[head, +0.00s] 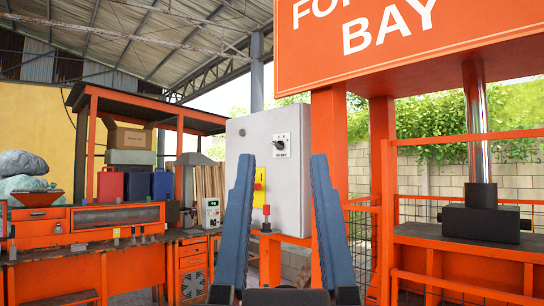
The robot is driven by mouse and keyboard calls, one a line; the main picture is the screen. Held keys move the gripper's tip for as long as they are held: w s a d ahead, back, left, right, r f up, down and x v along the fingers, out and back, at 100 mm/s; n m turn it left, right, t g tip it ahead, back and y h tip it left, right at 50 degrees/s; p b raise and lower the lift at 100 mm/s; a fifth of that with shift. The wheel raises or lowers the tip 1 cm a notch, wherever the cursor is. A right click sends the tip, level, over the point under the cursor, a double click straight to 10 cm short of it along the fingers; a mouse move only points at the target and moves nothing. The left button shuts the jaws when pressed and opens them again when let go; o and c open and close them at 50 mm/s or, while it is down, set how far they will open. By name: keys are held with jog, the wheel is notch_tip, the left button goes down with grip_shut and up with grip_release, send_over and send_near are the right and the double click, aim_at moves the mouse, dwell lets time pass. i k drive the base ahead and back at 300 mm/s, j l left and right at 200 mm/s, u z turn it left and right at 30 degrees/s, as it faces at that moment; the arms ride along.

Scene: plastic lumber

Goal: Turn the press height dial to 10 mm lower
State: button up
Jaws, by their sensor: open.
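A grey control box (264,185) hangs on an orange post in the middle of the head view. A small white plate with a black rotary dial (280,146) is on its upper right; its markings are too small to read. My gripper (282,158), with two long blue fingers, is open and empty in front of the box. In the picture the dial shows between the fingertips, and I see no contact with it. The press ram (481,195), a chrome rod with a black block, stands at the right over an orange bed.
A small white unit (212,213) stands on the orange workbench (85,245) at the left. Orange posts and mesh guards (361,235) stand right of the box.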

aim_at(280, 145)
jog(key=i+l+u, duration=0.1)
jog(key=l+u, duration=0.15)
jog(key=l, duration=0.7)
jog(key=l+u, duration=0.3)
jog(key=l, duration=0.6)
jog(key=i+j, duration=0.15)
jog(key=i, duration=0.15)
jog(key=i+j, duration=0.15)
jog(key=i, duration=0.2)
